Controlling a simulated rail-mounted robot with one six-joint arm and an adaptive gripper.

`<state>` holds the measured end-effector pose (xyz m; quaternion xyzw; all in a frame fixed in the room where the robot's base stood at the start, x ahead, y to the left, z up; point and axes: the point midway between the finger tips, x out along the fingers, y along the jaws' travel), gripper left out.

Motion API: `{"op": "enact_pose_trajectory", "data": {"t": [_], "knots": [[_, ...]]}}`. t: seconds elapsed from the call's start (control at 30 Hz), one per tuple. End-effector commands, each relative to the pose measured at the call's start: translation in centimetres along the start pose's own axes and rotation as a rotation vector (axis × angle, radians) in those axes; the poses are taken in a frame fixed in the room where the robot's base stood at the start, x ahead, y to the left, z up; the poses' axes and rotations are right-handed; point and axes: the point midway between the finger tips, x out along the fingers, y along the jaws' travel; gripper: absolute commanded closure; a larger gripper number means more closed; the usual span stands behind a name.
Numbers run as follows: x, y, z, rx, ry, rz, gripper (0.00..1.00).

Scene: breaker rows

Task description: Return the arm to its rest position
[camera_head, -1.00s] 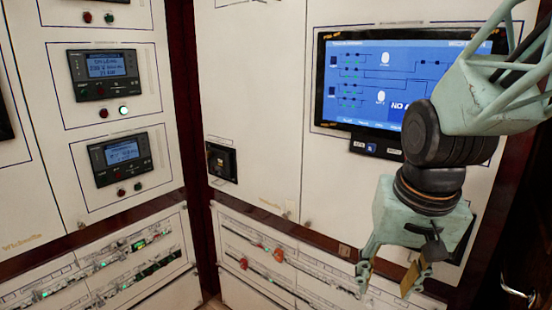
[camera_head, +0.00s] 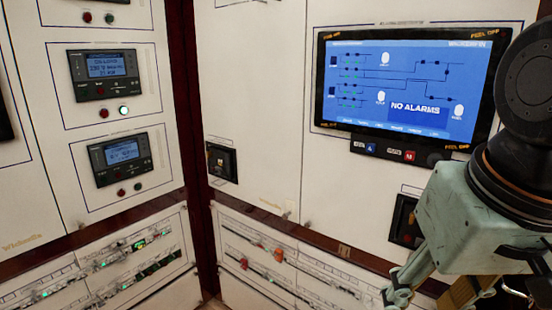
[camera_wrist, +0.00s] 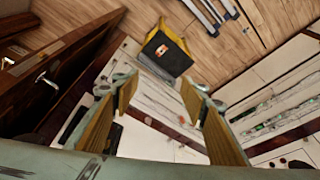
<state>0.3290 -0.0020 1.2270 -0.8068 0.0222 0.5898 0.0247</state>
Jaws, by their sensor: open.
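My gripper (camera_head: 438,300) is at the lower right of the head view, in front of the right panel below the screen. Its pale green body and black wrist joint are large there, and the lower fingers are cut off by the frame edge. In the wrist view my gripper (camera_wrist: 158,100) shows two tan finger pads spread wide apart with nothing between them. It touches nothing that I can see.
A screen (camera_head: 400,85) reading "NO ALARMS" is on the right panel. Breaker rows (camera_head: 135,262) line the lower panels. In the wrist view, a yellow and black box (camera_wrist: 167,50) stands on the wooden floor (camera_wrist: 225,50), and a dark door (camera_wrist: 55,75) is at left.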

Motion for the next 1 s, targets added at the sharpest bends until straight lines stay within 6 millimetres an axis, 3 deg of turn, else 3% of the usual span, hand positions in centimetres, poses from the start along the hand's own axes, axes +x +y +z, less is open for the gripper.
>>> {"op": "enact_pose_trajectory", "data": {"t": [0.2, 0.5, 0.9, 1.0], "knots": [[-2.0, 0.1, 2.3, -0.032, 0.021, -0.004, 0.6], [-3.4, 0.1, 4.6, -0.062, 0.033, -0.006, 0.6], [-3.6, 0.1, 4.9, -0.067, 0.034, -0.007, 0.6], [-3.6, 0.1, 4.9, -0.067, 0.034, -0.007, 0.51]]}}
